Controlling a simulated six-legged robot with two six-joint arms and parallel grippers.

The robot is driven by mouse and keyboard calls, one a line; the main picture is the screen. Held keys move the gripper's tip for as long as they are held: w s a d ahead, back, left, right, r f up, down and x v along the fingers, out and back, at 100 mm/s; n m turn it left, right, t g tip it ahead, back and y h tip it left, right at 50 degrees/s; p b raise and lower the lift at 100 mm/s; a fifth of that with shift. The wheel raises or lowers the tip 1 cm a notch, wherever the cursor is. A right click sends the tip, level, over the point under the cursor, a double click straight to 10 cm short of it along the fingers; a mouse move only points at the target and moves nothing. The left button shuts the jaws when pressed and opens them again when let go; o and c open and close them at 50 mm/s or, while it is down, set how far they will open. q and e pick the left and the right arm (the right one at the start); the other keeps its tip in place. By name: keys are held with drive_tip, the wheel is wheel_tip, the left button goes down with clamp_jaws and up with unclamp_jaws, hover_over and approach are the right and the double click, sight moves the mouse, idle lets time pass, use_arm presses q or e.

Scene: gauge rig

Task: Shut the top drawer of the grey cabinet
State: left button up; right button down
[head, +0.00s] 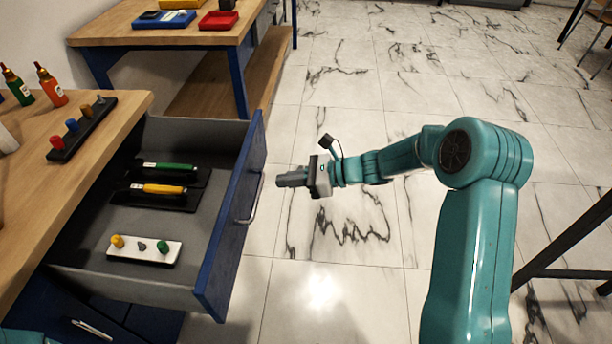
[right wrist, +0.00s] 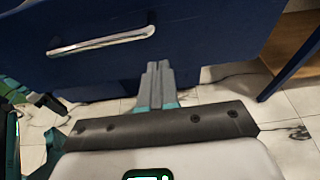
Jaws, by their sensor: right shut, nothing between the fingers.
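A drawer with a blue front (head: 228,225) and grey inside stands pulled out from under a wooden worktop (head: 60,185). Its front looks blue, not grey. A curved metal handle (head: 255,200) is on the front; it also shows in the right wrist view (right wrist: 100,41). My right gripper (head: 280,181) is shut and empty, just outside the drawer front, near the handle. In the right wrist view its closed fingers (right wrist: 158,68) point at the blue front, below and right of the handle. Whether they touch it I cannot tell.
In the drawer lie a green-handled tool (head: 170,166), a yellow-handled tool (head: 160,189) and a white block with pegs (head: 145,250). Bottles (head: 50,85) and a black peg rack (head: 82,130) stand on the worktop. Another bench (head: 150,35) stands behind.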

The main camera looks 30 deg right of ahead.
sight(252, 181)
drive_tip(key=x, duration=0.4)
drive_tip(key=shift+w+a+r, duration=0.2)
drive_tip(key=shift+a+r, duration=0.05)
drive_tip(key=shift+w+a, duration=0.35)
drive_tip(key=shift+a, duration=0.05)
drive_tip(key=shift+r, duration=0.1)
drive_tip(key=shift+a, duration=0.1)
